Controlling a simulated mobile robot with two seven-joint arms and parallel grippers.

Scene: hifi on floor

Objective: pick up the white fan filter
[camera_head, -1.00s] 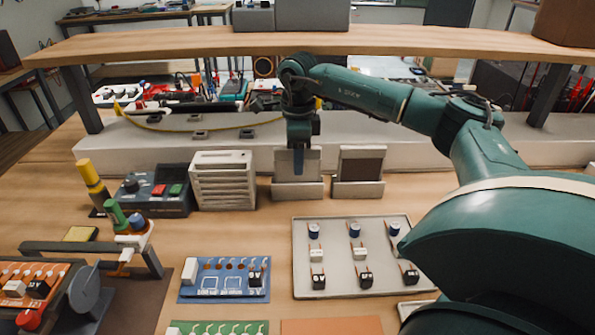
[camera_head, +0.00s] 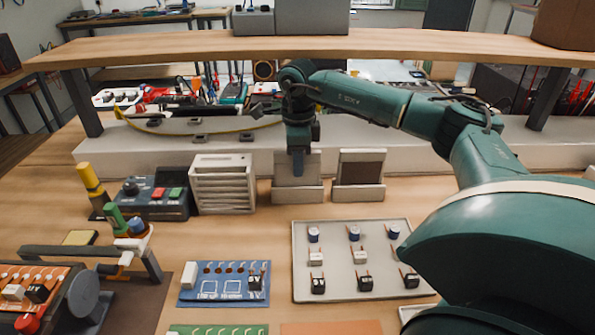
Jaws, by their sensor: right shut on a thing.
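The white fan filter (camera_head: 312,166) is a pale flat panel standing upright in a light holder (camera_head: 297,193) near the back of the bench. My right gripper (camera_head: 298,167) reaches down from above and is shut on the filter's upper part, covering the middle of it. The filter's lower edge is in the holder. My left gripper is not in view.
A similar holder with a dark panel (camera_head: 361,171) stands close on the right. A white slatted box (camera_head: 222,184) stands close on the left. A tray (camera_head: 337,290) of small parts lies in front. A wooden shelf (camera_head: 300,43) spans above the bench.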

